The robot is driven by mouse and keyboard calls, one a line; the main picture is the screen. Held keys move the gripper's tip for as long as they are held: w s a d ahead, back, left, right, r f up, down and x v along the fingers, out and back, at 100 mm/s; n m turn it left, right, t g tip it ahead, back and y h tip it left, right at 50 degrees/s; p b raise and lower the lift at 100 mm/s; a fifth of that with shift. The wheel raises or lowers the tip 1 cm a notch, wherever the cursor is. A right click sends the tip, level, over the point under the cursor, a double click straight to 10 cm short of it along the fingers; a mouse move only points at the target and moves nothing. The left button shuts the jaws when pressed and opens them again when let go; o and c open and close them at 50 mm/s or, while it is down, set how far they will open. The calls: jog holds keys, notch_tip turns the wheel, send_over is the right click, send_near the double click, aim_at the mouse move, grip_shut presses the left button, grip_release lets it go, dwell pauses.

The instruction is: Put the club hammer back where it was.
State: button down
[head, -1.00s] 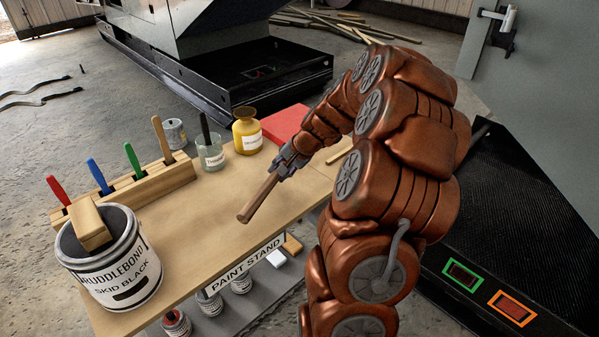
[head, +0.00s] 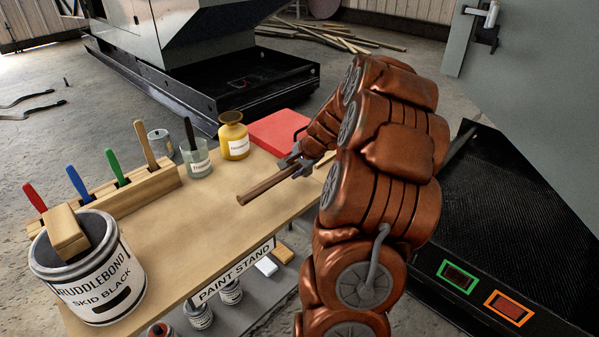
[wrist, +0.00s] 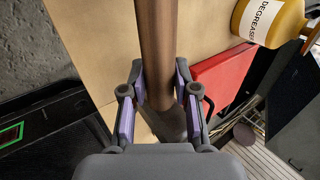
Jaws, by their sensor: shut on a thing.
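The club hammer's brown wooden handle (head: 265,188) sticks out of my gripper (head: 294,163) toward the lower left, above the bench top. My gripper is shut on the hammer. In the wrist view the handle (wrist: 155,40) runs up the picture from between the fingers (wrist: 160,88). A dark grey part of the hammer (wrist: 172,124) shows between the fingers; the rest of it is hidden by the gripper. The wooden bench top (head: 215,228), with a "PAINT STAND" label on its front, lies below. I cannot tell which spot on it was the hammer's.
A red case (head: 280,132) lies at the bench's far end, beside a yellow degreaser bottle (head: 232,138) and a glass jar (head: 197,160). A wooden rack (head: 130,192) holds several coloured handles. The middle is clear.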

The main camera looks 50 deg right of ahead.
jog(key=w, duration=0.3)
jog(key=w+d, duration=0.1)
jog(key=w, duration=0.1)
jog(key=w+d+p, duration=0.1)
jog(key=w, duration=0.2)
jog(key=shift+w+d+f, duration=0.2)
jog(key=shift+w+f, duration=0.05)
jog(key=shift+w, duration=0.1)
jog(key=shift+w+d+f, duration=0.15)
jog(key=shift+w+d, duration=0.05)
jog(key=shift+w, duration=0.6)
jog(key=shift+f, duration=1.7)
jog(key=shift+f, duration=0.1)
jog(key=c, duration=0.9)
grip_release()
jog(key=shift+s, duration=0.1)
jog(key=shift+o, duration=0.2)
jog(key=v, duration=1.2)
jog(key=shift+b, duration=0.3)
